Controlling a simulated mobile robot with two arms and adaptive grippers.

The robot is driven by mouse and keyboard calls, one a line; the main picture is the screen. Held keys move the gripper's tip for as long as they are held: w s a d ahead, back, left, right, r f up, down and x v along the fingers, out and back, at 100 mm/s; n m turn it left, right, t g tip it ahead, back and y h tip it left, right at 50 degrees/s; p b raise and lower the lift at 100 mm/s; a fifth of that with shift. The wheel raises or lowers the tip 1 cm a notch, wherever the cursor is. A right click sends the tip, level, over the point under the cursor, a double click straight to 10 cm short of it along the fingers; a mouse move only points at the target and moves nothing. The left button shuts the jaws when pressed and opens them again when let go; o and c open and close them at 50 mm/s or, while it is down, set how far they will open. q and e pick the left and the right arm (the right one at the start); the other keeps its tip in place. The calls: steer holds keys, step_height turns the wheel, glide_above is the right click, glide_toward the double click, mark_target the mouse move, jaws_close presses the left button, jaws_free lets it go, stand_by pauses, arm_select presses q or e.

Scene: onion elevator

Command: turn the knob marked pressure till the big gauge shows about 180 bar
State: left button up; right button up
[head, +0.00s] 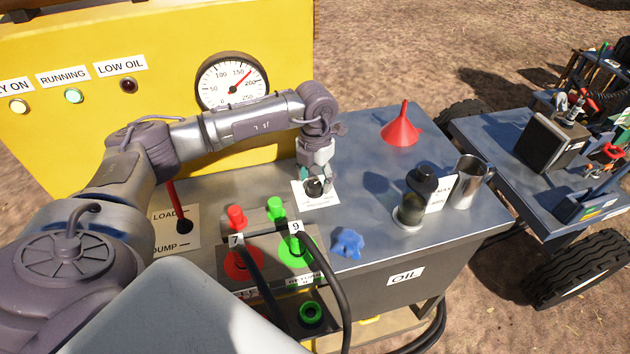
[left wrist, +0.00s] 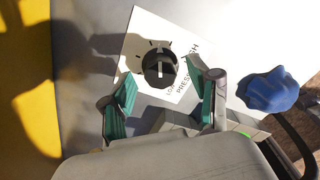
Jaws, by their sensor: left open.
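The pressure knob (head: 315,187) is black and sits on a white label (head: 318,201) on the grey metal top. In the left wrist view the knob (left wrist: 160,67) has a pale line across it, and part of its label word is covered. My left gripper (head: 316,180) is above the knob, fingers pointing down. Its teal fingertips (left wrist: 162,80) are spread apart, one to each side of the knob; I cannot tell whether they touch it. The big gauge (head: 232,82) on the yellow panel has its red needle between 150 and 200. My right gripper is not in view.
Red and green hose couplings (head: 277,222) and black hoses are near the front. A red-handled lever (head: 176,207) is at left.

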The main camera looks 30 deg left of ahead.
mark_target(315, 183)
arm_select(q)
step_height(315, 183, up, 10)
steer(key=shift+r, duration=0.25)
stand_by(0.6)
